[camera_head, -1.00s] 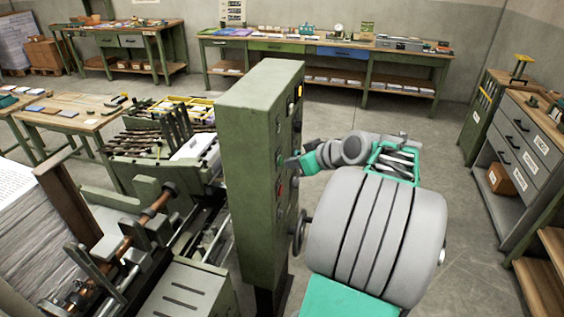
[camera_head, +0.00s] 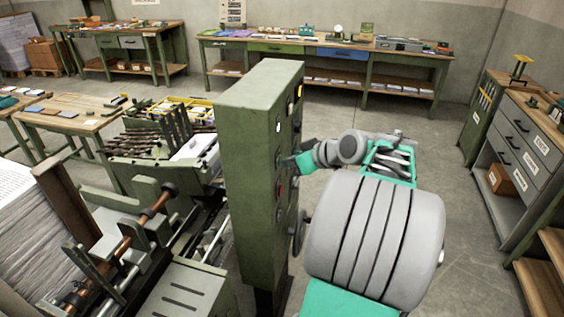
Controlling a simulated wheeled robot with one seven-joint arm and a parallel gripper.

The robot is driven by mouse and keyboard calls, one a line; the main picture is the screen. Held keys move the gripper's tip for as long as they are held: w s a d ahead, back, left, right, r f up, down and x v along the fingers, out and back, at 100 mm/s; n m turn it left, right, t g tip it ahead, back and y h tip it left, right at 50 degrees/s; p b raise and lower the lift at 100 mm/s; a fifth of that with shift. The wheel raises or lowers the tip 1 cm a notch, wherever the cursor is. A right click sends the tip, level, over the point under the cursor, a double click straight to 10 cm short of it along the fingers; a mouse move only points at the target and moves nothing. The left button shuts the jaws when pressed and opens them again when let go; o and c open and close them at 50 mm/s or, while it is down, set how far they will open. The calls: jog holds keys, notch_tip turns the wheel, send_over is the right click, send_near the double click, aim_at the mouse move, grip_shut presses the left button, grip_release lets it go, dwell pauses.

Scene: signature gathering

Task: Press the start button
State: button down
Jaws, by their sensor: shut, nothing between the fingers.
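A tall green control cabinet (camera_head: 243,170) stands in the middle of the view. Its narrow right face carries a column of buttons and lamps. A small green button (camera_head: 279,156) sits about midway up, with a red button (camera_head: 279,189) below it. I cannot read any label, so which one is the start button is not certain. My gripper (camera_head: 287,161) is shut and empty, with its dark fingertips at the panel face beside the green button. I cannot tell whether they touch it. The fingers are small and partly blend with the dark panel.
A handwheel (camera_head: 299,232) juts from the cabinet's lower right side. A green machine with rods and rails (camera_head: 160,215) is left of the cabinet. A long workbench (camera_head: 330,48) runs along the back wall. Grey drawers (camera_head: 520,145) stand at right, with open floor between.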

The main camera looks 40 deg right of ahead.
jog(key=shift+s, duration=0.1)
jog(key=shift+s+d, duration=0.45)
jog(key=shift+s, duration=0.1)
jog(key=shift+d, duration=0.1)
jog(key=s+d, duration=0.1)
jog(key=s, duration=0.1)
jog(key=s+d, duration=0.2)
dwell(0.9)
